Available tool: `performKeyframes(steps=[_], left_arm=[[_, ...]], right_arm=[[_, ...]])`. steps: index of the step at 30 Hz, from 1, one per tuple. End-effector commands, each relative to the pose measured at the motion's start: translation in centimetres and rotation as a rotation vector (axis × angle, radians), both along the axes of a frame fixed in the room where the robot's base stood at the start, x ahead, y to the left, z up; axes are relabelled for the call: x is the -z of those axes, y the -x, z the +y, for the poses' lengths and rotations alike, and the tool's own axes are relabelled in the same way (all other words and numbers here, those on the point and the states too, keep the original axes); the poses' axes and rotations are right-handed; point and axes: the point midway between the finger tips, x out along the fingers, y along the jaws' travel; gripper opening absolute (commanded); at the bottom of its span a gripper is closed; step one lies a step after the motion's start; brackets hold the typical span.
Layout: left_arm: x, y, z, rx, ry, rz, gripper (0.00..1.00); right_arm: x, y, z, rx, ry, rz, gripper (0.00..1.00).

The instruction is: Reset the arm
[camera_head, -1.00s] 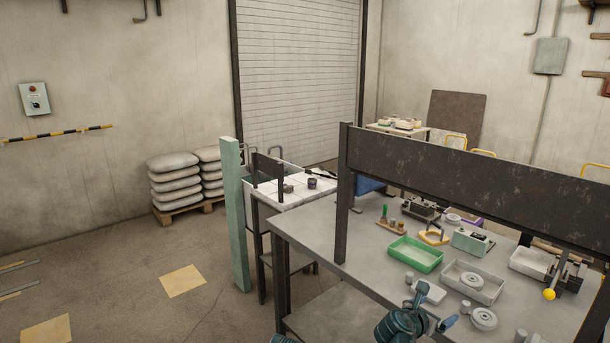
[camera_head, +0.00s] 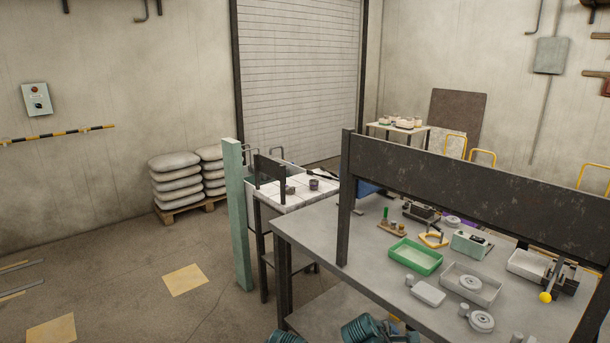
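Teal arm links of mine show at the bottom centre, low in front of the grey workbench (camera_head: 320,238). I cannot tell which arm they belong to. No gripper fingertips show, so neither gripper can be placed. No ladle can be made out clearly. A dark long-handled tool (camera_head: 323,174) lies at the back of the white-topped stand (camera_head: 288,204), beside small dark cups (camera_head: 314,184).
The workbench carries a green tray (camera_head: 416,257), a grey tray (camera_head: 488,296), a white block (camera_head: 428,293) and a yellow-knobbed device (camera_head: 545,296). A dark crossbeam (camera_head: 470,190) and teal post (camera_head: 238,215) are obstacles. Floor at left is mostly clear.

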Motion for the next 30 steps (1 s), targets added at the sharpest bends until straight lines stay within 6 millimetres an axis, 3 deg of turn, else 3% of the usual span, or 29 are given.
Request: performKeyframes(steps=[1,6,12,18,30], left_arm=[[-1.2,0.0,0.0,0.0,0.0,0.0,0.5],[-2.9,0.0,0.0,0.0,0.0,0.0,0.5],[-4.1,0.0,0.0,0.0,0.0,0.0,0.5],[-4.4,0.0,0.0,0.0,0.0,0.0,0.5],[-4.3,0.0,0.0,0.0,0.0,0.0,0.5]], right_arm=[[-0.2,1.3,2.1,0.087,-0.098,-0.008,1.0],[0.8,6.3,8.8,0.456,-0.4,0.01,1.0],[0.8,11.1,14.2,0.787,-0.562,0.079,1.0],[0.6,13.0,16.2,0.924,-0.6,0.113,1.0],[0.7,13.2,16.3,0.937,-0.602,0.115,1.0]])
